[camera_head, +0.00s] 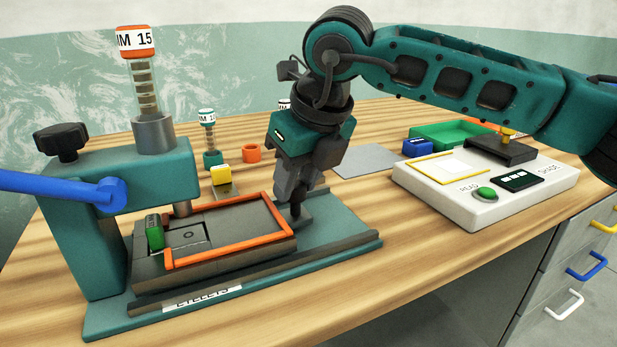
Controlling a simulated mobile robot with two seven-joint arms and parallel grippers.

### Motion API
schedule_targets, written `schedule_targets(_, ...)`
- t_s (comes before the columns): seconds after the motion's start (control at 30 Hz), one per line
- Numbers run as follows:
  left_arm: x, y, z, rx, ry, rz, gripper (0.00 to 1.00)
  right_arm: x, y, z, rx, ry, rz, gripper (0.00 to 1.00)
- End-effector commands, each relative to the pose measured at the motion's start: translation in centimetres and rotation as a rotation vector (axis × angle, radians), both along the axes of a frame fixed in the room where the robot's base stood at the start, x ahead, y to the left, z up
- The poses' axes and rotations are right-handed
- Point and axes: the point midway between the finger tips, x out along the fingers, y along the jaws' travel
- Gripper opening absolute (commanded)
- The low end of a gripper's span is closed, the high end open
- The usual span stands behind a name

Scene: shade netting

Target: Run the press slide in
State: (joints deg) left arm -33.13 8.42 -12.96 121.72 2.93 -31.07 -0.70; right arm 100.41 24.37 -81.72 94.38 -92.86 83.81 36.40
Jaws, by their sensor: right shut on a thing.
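The teal press (150,185) stands at the left on a teal base (350,240) with dark rails. Its slide (215,256) is a dark block with an orange frame (262,203) on top, lying between the rails. My left gripper is not in view.
A blue lever (60,187) sticks out left from the press. A small green piece (154,232) stands at the slide's left end. A yellow-topped block (221,175) and orange cup (252,153) stand behind. A white reader (487,190) is at right.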

Motion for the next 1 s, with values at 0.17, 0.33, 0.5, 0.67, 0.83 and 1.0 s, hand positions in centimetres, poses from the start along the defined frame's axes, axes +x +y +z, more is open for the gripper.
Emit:
schedule_targets(0.17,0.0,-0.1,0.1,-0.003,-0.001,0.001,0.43,-0.2,0.5,0.2,0.012,-0.003,0.010,0.40)
schedule_targets(0.33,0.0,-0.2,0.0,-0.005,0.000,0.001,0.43,-0.1,0.4,0.1,0.009,-0.002,0.008,0.56)
schedule_targets(0.5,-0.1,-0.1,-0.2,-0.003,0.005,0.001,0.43,-0.1,0.3,0.1,0.007,-0.001,0.006,0.60)
schedule_targets(0.67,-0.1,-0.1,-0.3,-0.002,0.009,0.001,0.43,-0.1,0.2,0.3,0.006,-0.002,0.006,0.60)
schedule_targets(0.83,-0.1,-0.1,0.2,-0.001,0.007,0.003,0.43,-0.7,-0.3,2.4,0.007,-0.004,0.005,0.60)
schedule_targets(1.0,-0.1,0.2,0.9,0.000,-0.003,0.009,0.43,-2.0,-1.1,6.0,0.008,-0.005,0.007,0.60)
